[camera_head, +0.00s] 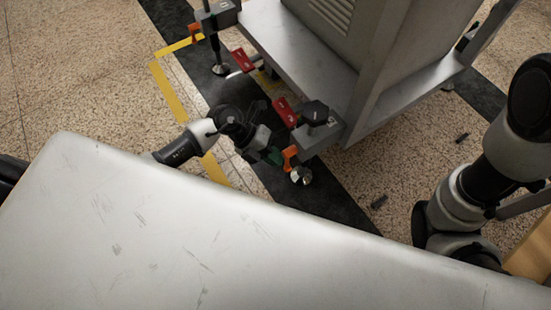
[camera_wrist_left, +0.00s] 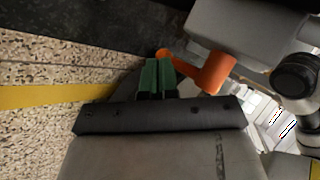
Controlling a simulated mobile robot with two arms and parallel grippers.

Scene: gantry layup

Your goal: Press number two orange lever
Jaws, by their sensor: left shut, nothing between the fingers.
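An orange lever (camera_head: 290,157) sticks out low from the grey bracket (camera_head: 322,137) at the near corner of the machine. It shows large in the left wrist view (camera_wrist_left: 208,70), its arm reaching left to a rounded tip. My left gripper (camera_head: 275,157), with green fingertips, is shut and empty just left of this lever. In the left wrist view the fingertips (camera_wrist_left: 157,76) are right beside the lever's tip; I cannot tell whether they touch. A second orange lever (camera_head: 194,31) is on the far bracket. The bracket labels are too small to read surely.
Two red parts (camera_head: 286,111) (camera_head: 243,61) sit along the machine's lower edge. The grey machine cabinet (camera_head: 384,50) stands behind. A large scuffed pale surface (camera_head: 150,235) fills the foreground. Yellow tape (camera_head: 170,92) and a dark strip mark the speckled floor. My right arm is at the right.

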